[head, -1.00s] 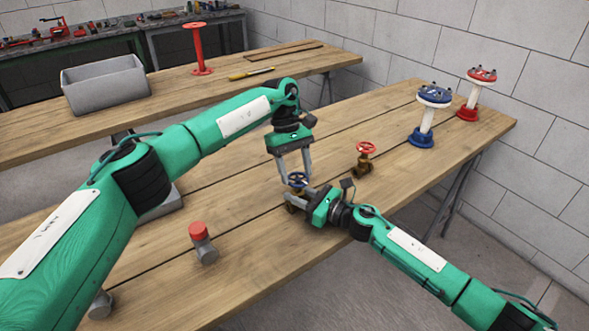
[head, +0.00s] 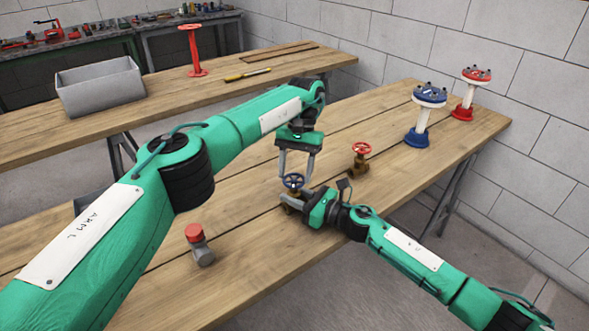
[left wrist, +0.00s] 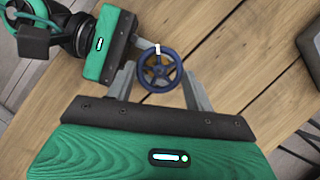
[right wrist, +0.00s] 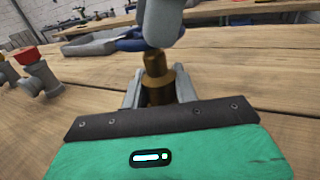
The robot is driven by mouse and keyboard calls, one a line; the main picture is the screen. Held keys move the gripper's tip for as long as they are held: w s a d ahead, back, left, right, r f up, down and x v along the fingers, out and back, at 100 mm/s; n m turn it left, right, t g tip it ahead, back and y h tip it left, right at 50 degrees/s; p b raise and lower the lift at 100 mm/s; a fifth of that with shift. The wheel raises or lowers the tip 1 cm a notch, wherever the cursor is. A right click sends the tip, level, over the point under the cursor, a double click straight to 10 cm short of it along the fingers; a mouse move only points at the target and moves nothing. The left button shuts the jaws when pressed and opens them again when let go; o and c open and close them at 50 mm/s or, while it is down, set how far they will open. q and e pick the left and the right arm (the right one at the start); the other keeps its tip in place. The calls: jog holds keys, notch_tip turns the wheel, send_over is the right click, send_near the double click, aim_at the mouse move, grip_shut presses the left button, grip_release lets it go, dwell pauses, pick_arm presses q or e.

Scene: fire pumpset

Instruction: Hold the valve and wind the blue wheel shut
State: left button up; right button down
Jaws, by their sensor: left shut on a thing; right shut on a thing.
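The valve with the blue wheel stands on the near table; its blue wheel (head: 293,181) faces up. In the left wrist view the blue wheel (left wrist: 159,69) sits between the fingers of my left gripper (left wrist: 160,85), which comes down from above and is shut on its rim. My right gripper (head: 293,200) reaches in low from the right and is shut on the valve's brass body. In the right wrist view the brass body (right wrist: 157,82) is between the fingers of my right gripper (right wrist: 160,88). The wheel's far side is partly hidden by a finger there.
A valve with a red wheel (head: 360,158) stands close behind to the right. A grey fitting with a red cap (head: 199,246) stands at the front left. Blue (head: 423,115) and red (head: 470,92) flanged stands are at the far right end. A grey bin (head: 100,86) is on the back table.

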aim_at(295, 176)
pick_arm(q)
jog(key=shift+a+m, duration=0.15)
jog(key=shift+m, duration=0.45)
jog(key=shift+y, duration=0.3)
jog(key=o, duration=1)
jog(key=shift+d+r, duration=0.1)
jog(key=shift+d, duration=0.1)
notch_tip(295, 176, up, 10)
jog(key=shift+f, duration=0.1)
